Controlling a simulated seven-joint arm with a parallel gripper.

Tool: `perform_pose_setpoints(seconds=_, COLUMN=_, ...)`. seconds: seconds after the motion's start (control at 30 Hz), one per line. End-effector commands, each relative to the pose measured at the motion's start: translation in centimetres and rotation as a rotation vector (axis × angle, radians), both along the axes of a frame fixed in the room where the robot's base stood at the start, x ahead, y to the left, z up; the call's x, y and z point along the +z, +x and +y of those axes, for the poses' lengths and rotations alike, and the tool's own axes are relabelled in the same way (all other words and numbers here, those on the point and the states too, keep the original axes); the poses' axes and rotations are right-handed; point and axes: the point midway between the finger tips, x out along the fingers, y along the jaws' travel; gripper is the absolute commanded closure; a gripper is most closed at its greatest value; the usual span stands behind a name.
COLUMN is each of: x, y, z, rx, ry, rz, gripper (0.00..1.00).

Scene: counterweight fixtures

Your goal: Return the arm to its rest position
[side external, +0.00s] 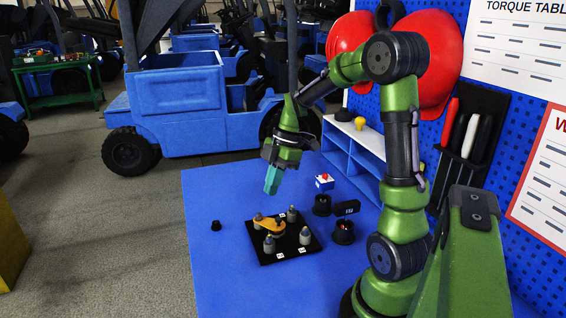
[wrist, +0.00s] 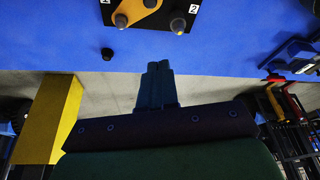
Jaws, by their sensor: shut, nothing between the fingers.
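My green arm rises from the right of the blue table. My gripper (side external: 272,182), with teal fingers, hangs in the air above and behind the black fixture board (side external: 264,258) in the side view. The fingers are shut with nothing between them; they also show dark and together in the wrist view (wrist: 158,72). In the wrist view the board (wrist: 182,6) is partly cut off at the top edge.
A small black knob (side external: 216,225) lies left of the board. A blue shelf (side external: 352,160) and a pegboard wall with red helmets (side external: 436,55) border the right. The table's front left is clear.

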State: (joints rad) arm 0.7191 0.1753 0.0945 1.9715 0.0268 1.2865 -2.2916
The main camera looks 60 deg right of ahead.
Motion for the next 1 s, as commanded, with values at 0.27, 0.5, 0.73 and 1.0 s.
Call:
perform_pose_setpoints(seconds=0.27, x=0.4, y=-0.2, z=-0.5, rx=-0.219, ry=0.02, rz=0.071, gripper=1.0)
perform_pose_setpoints(seconds=0.5, x=0.9, y=-1.5, z=1.4, rx=-0.767, ry=0.029, rz=0.185, gripper=1.0)
perform_pose_setpoints(seconds=0.73, x=3.5, y=-2.9, z=6.3, rx=-1.225, ry=0.087, rz=0.158, gripper=1.0)
perform_pose_setpoints(seconds=1.0, x=6.9, y=-6.2, z=13.9, rx=-1.525, ry=0.342, rz=0.047, gripper=1.0)
